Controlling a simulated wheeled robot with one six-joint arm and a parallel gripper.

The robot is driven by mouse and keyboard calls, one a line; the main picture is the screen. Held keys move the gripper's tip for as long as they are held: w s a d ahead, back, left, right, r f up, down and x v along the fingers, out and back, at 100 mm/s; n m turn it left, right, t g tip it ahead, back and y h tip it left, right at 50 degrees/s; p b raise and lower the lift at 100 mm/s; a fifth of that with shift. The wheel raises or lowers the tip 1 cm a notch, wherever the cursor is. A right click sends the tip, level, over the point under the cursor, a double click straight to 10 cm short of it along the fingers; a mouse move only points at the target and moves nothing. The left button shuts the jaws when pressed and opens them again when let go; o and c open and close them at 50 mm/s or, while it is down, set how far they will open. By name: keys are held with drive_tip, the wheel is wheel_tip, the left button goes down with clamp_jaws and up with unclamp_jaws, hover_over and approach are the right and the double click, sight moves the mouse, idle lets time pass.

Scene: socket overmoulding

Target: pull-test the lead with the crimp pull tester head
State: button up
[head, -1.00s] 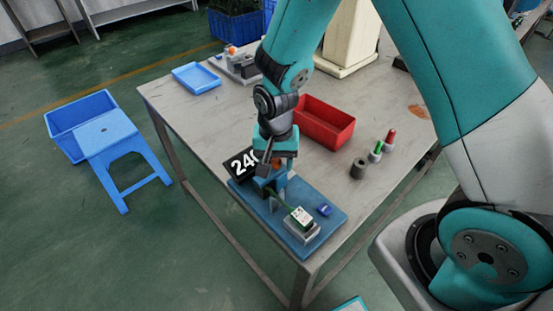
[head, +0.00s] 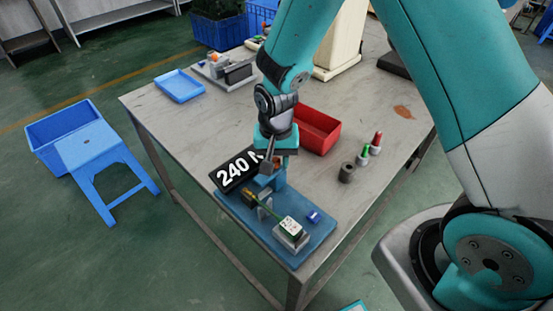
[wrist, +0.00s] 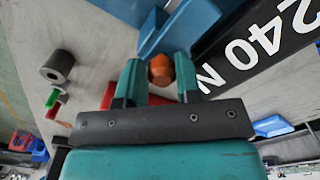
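My gripper (wrist: 160,88) is shut around an orange-brown knob (wrist: 160,70), with a finger on either side. In the head view, my gripper (head: 271,166) hangs over the back of the blue base plate (head: 313,249). The blue crimp pull tester head (head: 267,180) shows below the fingers, partly hidden, and appears to be held clear of the plate. The green lead (head: 270,213) runs from a grey upright (head: 264,206) to a white-labelled block (head: 289,229). Its yellow-orange end (head: 248,194) is free of the gripper. A black display (head: 237,170) reads 240 N.
A small blue part (head: 314,216) lies on the plate. A red bin (head: 318,131) stands behind the gripper. A dark cylinder (head: 347,172) and green and red pegs (head: 363,154) stand right. A blue tray (head: 180,86) lies back left; the left tabletop is clear.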

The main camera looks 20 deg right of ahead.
drive_tip(key=o, duration=0.3)
drive_tip(key=shift+d, duration=0.2)
drive_tip(key=shift+a, duration=0.1)
drive_tip(key=shift+r, duration=0.15)
wheel_tip(320, 180, up, 17)
idle(0.4)
drive_tip(key=s+a+r+n+y, duration=0.2)
drive_tip(key=s+n, duration=0.4)
drive_tip(key=s, duration=0.4)
drive_tip(key=s+a+r+n+y, duration=0.2)
drive_tip(key=s+r+n, duration=0.2)
drive_tip(key=s, duration=0.6)
drive_tip(key=shift+r+n, duration=0.25)
drive_tip(key=shift+n, duration=0.65)
